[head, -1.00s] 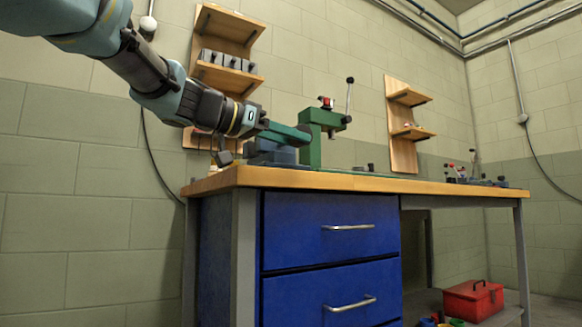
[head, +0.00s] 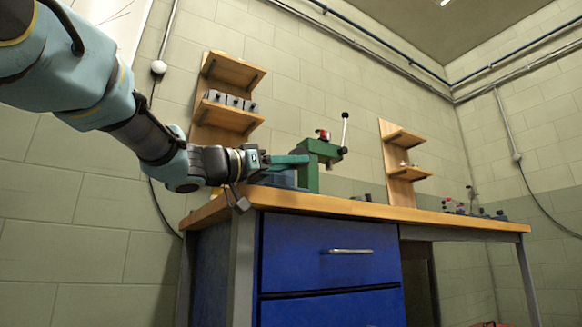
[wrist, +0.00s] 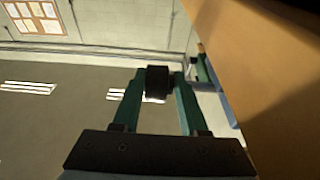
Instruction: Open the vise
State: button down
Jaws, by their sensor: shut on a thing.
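The vise (head: 280,180) appears as a blue-grey body at the left end of the bench top, partly hidden behind my wrist and gripper. My gripper (head: 303,160) reaches in from the left, just above it, with its teal fingers pointing right. In the wrist view my gripper (wrist: 158,84) has its two fingers apart with a short black cylindrical piece (wrist: 158,80) between the tips, and it is shut on that piece. The piece looks like the end of a handle; its link to the vise is hidden.
Wooden shelves (head: 228,118) hang on the wall behind. The wooden bench top (head: 370,209) has blue drawers (head: 330,250) below. Small fittings (head: 470,208) stand at its right end.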

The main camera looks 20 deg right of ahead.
jog(key=shift+s+d+r+g, duration=0.1)
jog(key=shift+s+d+g, duration=0.1)
jog(key=shift+s+g, duration=0.25)
jog(key=c, duration=0.6)
grip_release()
jog(key=shift+w+a+t, duration=0.15)
jog(key=shift+t, duration=0.1)
jog(key=shift+a, duration=0.1)
jog(key=p+v, duration=0.2)
jog(key=v, duration=0.8)
jog(key=shift+a, duration=0.25)
